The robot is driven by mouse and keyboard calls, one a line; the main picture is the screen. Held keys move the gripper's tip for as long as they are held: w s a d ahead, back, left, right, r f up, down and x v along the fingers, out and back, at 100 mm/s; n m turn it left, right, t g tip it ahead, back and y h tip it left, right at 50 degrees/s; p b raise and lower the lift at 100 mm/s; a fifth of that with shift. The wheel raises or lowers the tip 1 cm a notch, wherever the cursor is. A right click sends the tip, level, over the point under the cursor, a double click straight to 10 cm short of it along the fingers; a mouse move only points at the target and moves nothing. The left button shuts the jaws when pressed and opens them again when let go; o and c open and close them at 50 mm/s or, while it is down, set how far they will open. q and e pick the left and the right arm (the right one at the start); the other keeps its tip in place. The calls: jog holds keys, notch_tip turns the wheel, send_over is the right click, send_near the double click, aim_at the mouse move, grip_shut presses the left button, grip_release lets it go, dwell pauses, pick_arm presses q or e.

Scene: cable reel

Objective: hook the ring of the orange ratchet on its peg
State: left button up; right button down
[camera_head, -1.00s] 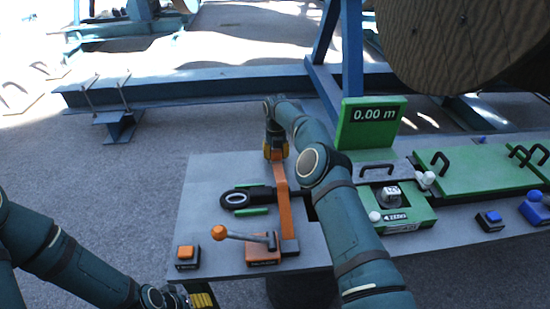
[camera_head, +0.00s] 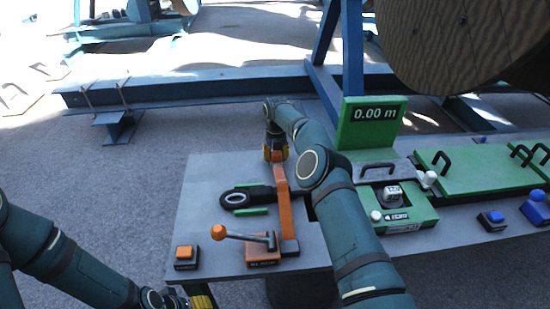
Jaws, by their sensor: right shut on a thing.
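The orange ratchet (camera_head: 263,249) sits near the front edge of the grey table. It has a lever with an orange knob, and an orange strap (camera_head: 285,208) runs from it toward the back. My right gripper (camera_head: 277,157) is shut on the strap's far end, above the table's back left part. The ring at that end is hidden by the fingers, and I cannot make out the peg. A black eyelet (camera_head: 235,199) on a dark bar lies left of the strap. My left gripper (camera_head: 201,301) is partly visible at the bottom edge; its fingertips are unclear.
An orange button box (camera_head: 186,256) stands at the table's front left corner. A green display (camera_head: 372,124) reading 0.00 m and a green clamp unit (camera_head: 404,217) stand to the right. Grey table surface (camera_head: 215,172) is bare at the back left.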

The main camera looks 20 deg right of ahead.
jog(key=shift+c, duration=2.4)
grip_release()
jog(key=shift+r, duration=3.8)
